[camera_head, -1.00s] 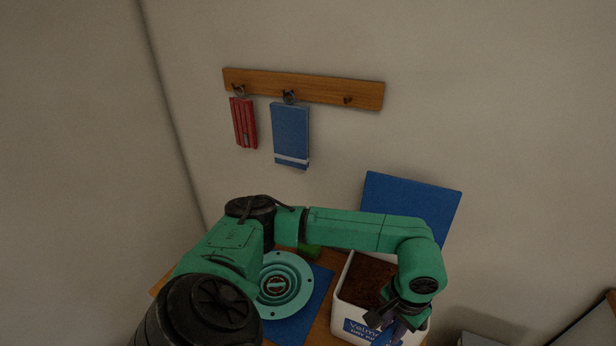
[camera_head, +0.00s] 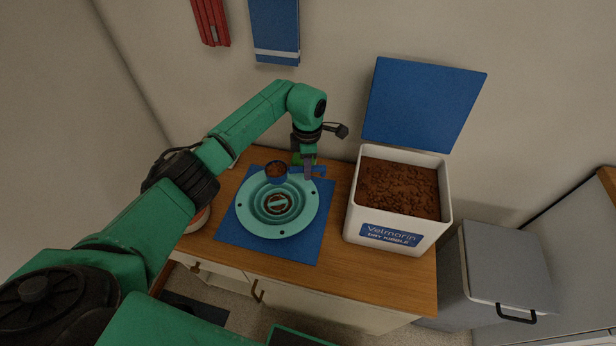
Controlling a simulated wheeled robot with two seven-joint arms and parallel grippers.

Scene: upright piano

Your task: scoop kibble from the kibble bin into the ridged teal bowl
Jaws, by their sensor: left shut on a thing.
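The ridged teal bowl (camera_head: 306,212) sits on a blue mat on the wooden counter. Some brown shows at its ringed centre; I cannot tell whether it is kibble or a marking. The white kibble bin (camera_head: 352,222) stands to its right, full of brown kibble (camera_head: 395,188), with its blue lid (camera_head: 422,103) raised behind. The scoop's cup holds kibble and looks level over the bowl's back edge. My right gripper is not in view.
The blue mat (camera_head: 240,236) lies under the bowl on the counter (camera_head: 335,270). A green object is partly hidden behind my gripper. A grey lidded container (camera_head: 510,265) stands right of the counter. Red and blue cloths (camera_head: 275,30) hang on the wall.

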